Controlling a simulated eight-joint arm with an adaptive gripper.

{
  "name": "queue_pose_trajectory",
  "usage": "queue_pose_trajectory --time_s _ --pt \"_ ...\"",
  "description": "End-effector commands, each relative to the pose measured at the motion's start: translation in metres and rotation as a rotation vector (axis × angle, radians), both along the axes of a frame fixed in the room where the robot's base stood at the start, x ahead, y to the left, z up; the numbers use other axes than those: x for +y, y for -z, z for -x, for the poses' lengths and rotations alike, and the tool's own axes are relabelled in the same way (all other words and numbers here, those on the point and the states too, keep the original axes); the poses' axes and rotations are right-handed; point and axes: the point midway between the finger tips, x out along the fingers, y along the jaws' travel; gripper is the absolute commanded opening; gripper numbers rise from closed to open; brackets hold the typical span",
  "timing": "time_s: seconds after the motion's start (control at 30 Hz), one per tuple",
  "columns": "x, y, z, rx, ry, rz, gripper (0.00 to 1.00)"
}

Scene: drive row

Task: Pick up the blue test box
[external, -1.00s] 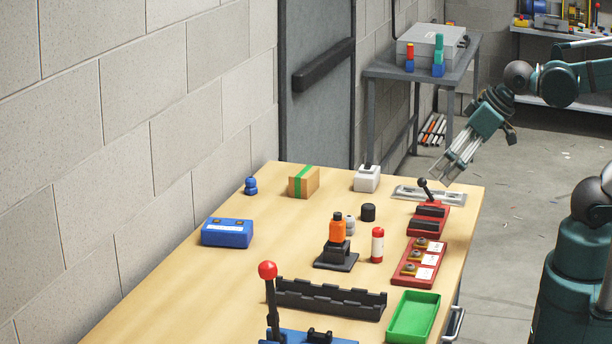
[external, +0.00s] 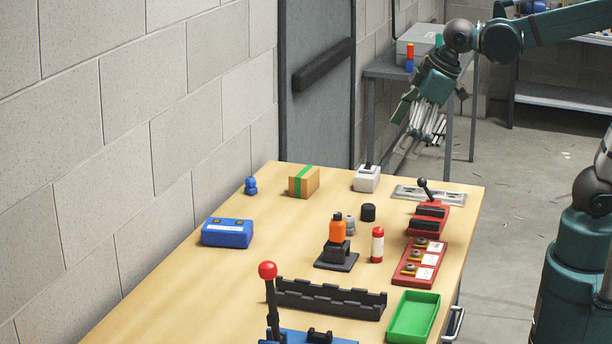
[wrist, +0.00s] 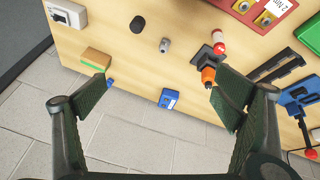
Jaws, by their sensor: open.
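The blue test box (external: 227,232) lies on the left edge of the wooden table, near the wall. It has a pale label on its front and small yellowish marks on top. In the wrist view the blue test box (wrist: 168,98) sits at the table edge, between my spread fingers but well beyond them.
On the table (external: 180,290) stand a cardboard box with green tape (external: 304,182), a small blue object (external: 251,186), an orange bottle on a black stand (external: 337,230), a red-and-white cylinder (external: 377,245), a black rack (external: 330,298), a red-knobbed lever (external: 268,271) and a green tray (external: 413,316).

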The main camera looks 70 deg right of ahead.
Motion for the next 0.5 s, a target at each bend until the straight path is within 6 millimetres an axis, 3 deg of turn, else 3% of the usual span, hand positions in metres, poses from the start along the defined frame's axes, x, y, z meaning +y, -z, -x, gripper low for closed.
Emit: queue_pose_trajectory --time_s 0.5 --pt "0.021 -0.019 -0.087 0.093 -0.235 0.122 0.90"
